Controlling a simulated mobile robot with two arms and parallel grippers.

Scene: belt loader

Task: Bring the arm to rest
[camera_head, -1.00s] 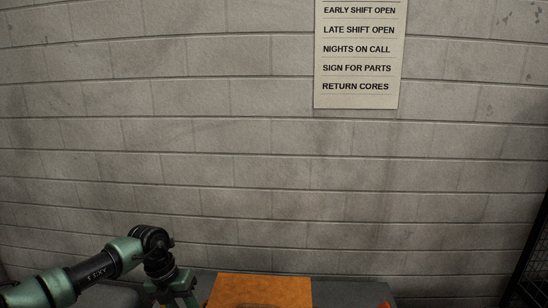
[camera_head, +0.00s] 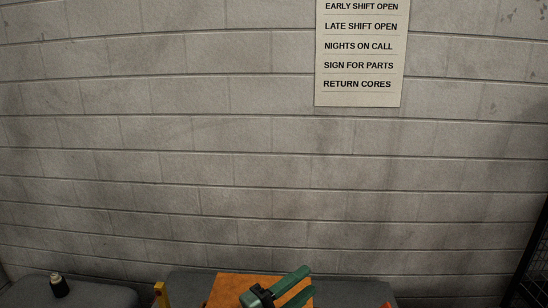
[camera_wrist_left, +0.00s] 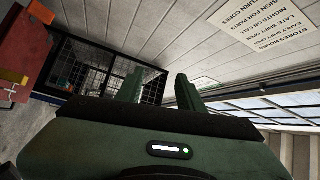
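My left gripper (camera_head: 306,282) is low in the middle of the head view. Its two green fingers point up and right and stand apart, with nothing visible between them. It is in front of an orange surface (camera_head: 232,287) and hides part of it; I cannot tell the distance. In the left wrist view the gripper (camera_wrist_left: 159,82) shows both fingers apart and an empty gap, with the wall and a mesh enclosure behind. The rest of my left arm is below the head view. My right gripper is not in view.
A dark bottle with a pale top (camera_head: 59,286) stands on a grey surface (camera_head: 110,293) at lower left. A yellow post (camera_head: 161,293) rises beside the orange surface. A block wall with a notice (camera_head: 360,55) fills the back. Dark mesh (camera_head: 536,262) is at the right edge.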

